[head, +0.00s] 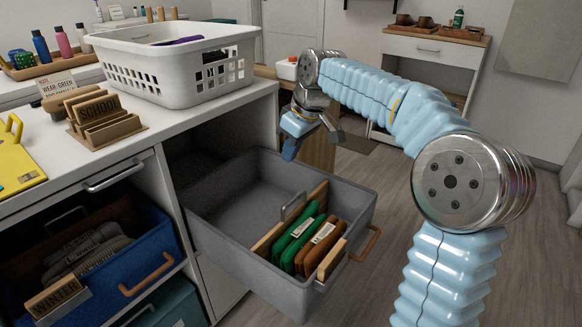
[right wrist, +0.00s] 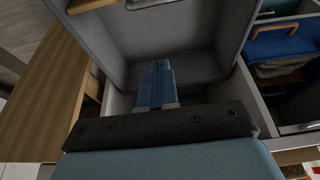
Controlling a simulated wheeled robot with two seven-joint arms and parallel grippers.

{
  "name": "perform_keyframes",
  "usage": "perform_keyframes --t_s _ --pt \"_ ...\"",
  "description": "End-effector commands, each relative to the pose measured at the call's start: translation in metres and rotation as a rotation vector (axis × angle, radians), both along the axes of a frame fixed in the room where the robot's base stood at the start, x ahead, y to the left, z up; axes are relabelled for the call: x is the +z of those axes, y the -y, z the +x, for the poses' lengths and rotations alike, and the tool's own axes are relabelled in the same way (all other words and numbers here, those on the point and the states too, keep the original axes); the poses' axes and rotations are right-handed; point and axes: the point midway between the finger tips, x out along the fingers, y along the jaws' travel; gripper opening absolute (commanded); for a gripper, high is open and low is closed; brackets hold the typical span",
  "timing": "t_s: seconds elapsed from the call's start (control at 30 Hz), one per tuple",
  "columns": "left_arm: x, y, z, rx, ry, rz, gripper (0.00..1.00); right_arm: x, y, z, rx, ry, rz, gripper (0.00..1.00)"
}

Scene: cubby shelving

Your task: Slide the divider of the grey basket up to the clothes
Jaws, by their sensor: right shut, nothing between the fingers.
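The grey basket (head: 232,217) is pulled out of its cubby, and its walls also show in the right wrist view (right wrist: 215,32). Folded green clothes (head: 298,238) and brown clothes (head: 318,250) with labels stand upright toward its front end. A wooden divider (head: 268,240) with a grey handle (head: 293,206) stands beside the green clothes, on the side toward the cubby. I cannot tell whether they touch. The basket floor behind the divider is bare. My right gripper (head: 290,149) is shut and empty above the basket's far side; its fingers show in the right wrist view (right wrist: 156,82). My left gripper is out of view.
A white laundry basket (head: 172,75) stands on the counter above the cubby. A wooden sorter marked SCHOOL (head: 101,118) and a yellow object (head: 17,160) are left of it. A blue bin (head: 105,270) fills the left cubby. The floor right of the basket is clear.

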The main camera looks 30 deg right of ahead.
Motion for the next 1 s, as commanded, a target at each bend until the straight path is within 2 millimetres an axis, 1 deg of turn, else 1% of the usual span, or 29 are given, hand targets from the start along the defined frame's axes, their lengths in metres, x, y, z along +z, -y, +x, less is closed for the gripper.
perform_keyframes --t_s 0.07,0.17,0.4,0.57,0.7,0.8,1.0 --pt "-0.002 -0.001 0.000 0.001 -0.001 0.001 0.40 -0.005 0.000 0.001 0.001 -0.001 -0.001 0.00" --pt "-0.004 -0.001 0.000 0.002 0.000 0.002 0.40 -0.018 -0.002 0.005 0.000 -0.003 0.000 0.00" --pt "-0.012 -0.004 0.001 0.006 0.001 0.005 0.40 -0.066 -0.009 0.021 0.002 -0.005 0.000 0.00" --pt "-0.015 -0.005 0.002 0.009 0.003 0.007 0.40 -0.096 -0.014 0.031 0.002 -0.004 0.000 0.00" --pt "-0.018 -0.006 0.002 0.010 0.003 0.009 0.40 -0.098 -0.004 0.010 -0.002 0.001 0.001 0.00" --pt "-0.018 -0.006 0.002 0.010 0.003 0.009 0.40 -0.099 -0.001 0.002 -0.001 0.000 0.000 0.00" --pt "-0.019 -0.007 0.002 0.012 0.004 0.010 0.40 -0.101 0.002 -0.005 0.000 0.000 0.001 0.00"
